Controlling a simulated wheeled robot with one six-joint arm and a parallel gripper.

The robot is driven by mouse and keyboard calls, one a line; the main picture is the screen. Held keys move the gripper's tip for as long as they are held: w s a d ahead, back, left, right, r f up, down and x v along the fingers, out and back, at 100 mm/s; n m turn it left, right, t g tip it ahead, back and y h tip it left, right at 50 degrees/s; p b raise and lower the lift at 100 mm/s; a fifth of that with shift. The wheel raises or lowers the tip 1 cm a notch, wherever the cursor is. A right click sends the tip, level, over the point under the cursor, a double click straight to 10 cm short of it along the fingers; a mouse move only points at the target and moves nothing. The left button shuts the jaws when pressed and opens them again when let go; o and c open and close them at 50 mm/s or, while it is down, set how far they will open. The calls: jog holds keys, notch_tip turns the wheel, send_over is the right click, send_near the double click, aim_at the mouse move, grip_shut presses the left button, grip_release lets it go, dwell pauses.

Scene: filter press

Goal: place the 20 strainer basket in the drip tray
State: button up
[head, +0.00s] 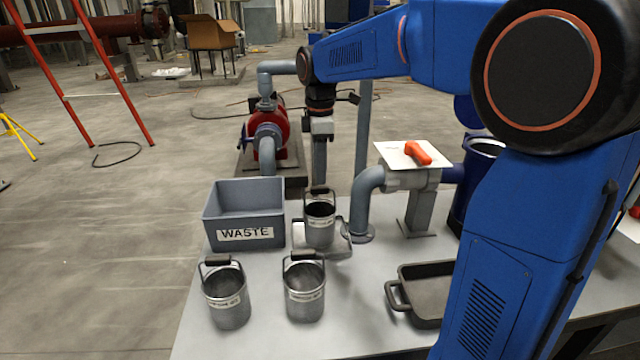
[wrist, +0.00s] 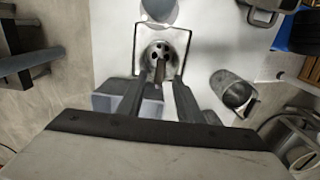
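Three grey strainer baskets with black-gripped handles show in the head view: a front-left basket (head: 226,299), a front-middle basket (head: 304,294) and a rear basket (head: 320,228) on a small grey stand. Their labels are too small to read, so I cannot tell which is 20. My gripper (head: 319,182) points down over the rear basket, fingertips at its handle. In the wrist view my fingers (wrist: 160,88) stand apart with the dark handle grip (wrist: 160,69) between them; gaps show on both sides. The black drip tray (head: 403,272) is at the right, partly hidden by my arm, its visible part empty.
A grey WASTE bin (head: 245,232) stands left of the rear basket. A grey pipe elbow (head: 366,196) and a white plate (head: 395,153) with an orange-handled tool stand to its right. A blue container (head: 462,205) is behind the tray. Tabletop between front-middle basket and tray is clear.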

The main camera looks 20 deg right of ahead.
notch_tip(320, 180, up, 5)
jog(key=s+d+f+m+t, duration=0.15)
jog(key=s+m, duration=0.25)
jog(key=s, duration=0.4)
jog(key=s+d+f+m+t, duration=0.1)
jog(key=s+d+m, duration=0.15)
jog(key=s, duration=0.55)
jog(key=s+d+f+m+t, duration=0.2)
jog(key=s+f+m, duration=0.7)
jog(key=s, duration=0.5)
notch_tip(320, 180, down, 2)
jog(key=shift+s+f, duration=0.1)
jog(key=shift+s, duration=0.3)
